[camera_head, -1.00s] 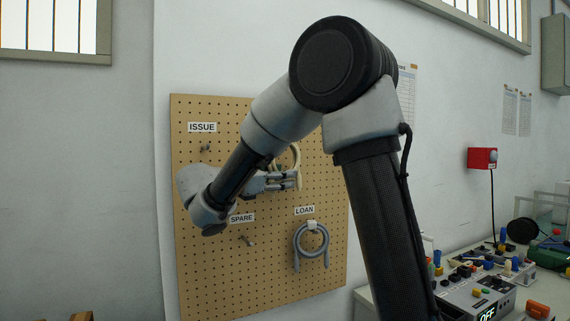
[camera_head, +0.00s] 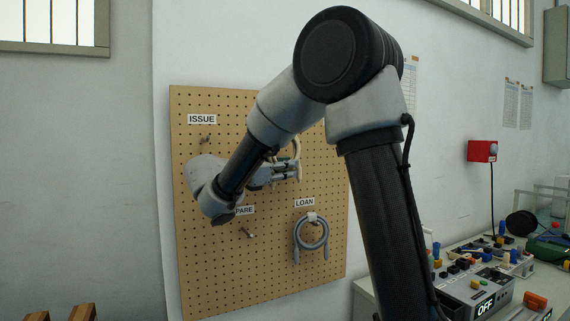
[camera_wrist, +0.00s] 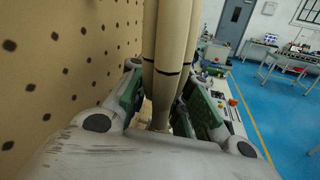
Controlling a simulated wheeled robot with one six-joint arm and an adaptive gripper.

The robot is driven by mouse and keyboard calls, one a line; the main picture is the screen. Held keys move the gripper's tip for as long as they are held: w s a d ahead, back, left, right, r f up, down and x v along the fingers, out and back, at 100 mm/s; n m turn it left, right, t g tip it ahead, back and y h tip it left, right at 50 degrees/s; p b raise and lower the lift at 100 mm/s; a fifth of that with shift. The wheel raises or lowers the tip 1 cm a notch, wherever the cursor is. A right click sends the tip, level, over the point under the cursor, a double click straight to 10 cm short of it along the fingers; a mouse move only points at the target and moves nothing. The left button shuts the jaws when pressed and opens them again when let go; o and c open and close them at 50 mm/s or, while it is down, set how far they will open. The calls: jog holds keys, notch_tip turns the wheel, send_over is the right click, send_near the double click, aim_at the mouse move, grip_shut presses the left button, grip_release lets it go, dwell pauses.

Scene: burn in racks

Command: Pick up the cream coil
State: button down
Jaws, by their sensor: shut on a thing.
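The cream coil (camera_wrist: 170,45) stands between the fingers of my gripper (camera_wrist: 160,105) in the wrist view, its strands bound by a dark band. My gripper is shut on it. In the head view my gripper (camera_head: 284,172) is in front of the upper part of the pegboard, and a bit of the cream coil (camera_head: 297,150) shows at its fingertips. My arm hides most of the coil there. I cannot tell whether the coil still touches a peg.
The pegboard (camera_head: 270,275) has ISSUE, SPARE and LOAN labels. A grey coil (camera_head: 312,235) hangs under LOAN. Bare pegs show below ISSUE (camera_head: 206,140) and SPARE (camera_head: 247,233). A bench with devices (camera_head: 470,290) is at the lower right. The wall at left is clear.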

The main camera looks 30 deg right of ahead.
aim_at(295, 153)
jog(key=shift+r, duration=0.6)
notch_tip(295, 153, up, 2)
jog(key=shift+r, duration=0.2)
jog(key=s, duration=1.8)
jog(key=shift+f, duration=0.1)
jog(key=shift+y, duration=0.4)
jog(key=shift+w+a+f, duration=0.1)
jog(key=shift+w+f, duration=0.2)
jog(key=shift+w, duration=2.85)
jog(key=shift+w+d+f, duration=0.1)
jog(key=shift+w+f, duration=0.2)
jog(key=shift+w, duration=2.8)
jog(key=shift+w+a+f, duration=0.1)
jog(key=shift+w+f, duration=0.2)
jog(key=shift+w, duration=2.85)
jog(key=shift+w+f, duration=0.65)
jog(key=shift+f, duration=0.15)
